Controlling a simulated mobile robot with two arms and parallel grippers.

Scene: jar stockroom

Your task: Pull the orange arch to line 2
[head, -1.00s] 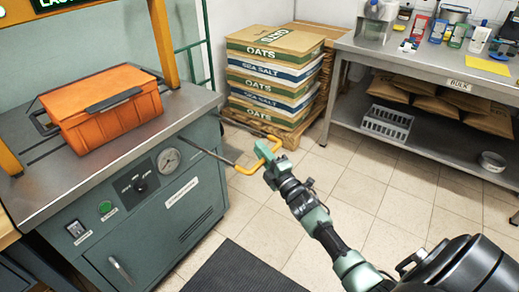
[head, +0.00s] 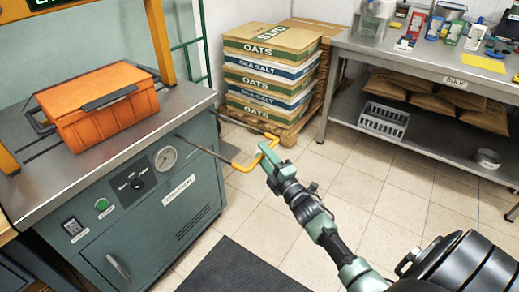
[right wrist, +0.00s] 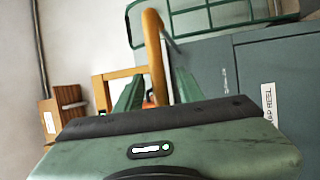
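The orange arch (head: 245,168) is a U-shaped bar on two grey rods that stick out from the side of the green-grey machine (head: 150,215). My right gripper (head: 268,158) is at the arch's outer bar. In the right wrist view the orange bar (right wrist: 156,60) runs between the two green fingers, with little gap on either side, and the gripper looks shut on it. The gripper body hides the bar's near end. I cannot make out line 2 or any marks on the rods. My left gripper is not in view.
An orange crate (head: 100,110) sits on the machine's top under a yellow frame (head: 160,40). Stacked sacks (head: 265,75) stand on a pallet behind the arch. A steel table (head: 420,60) is at the right. The tiled floor (head: 370,170) beside the arch is clear.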

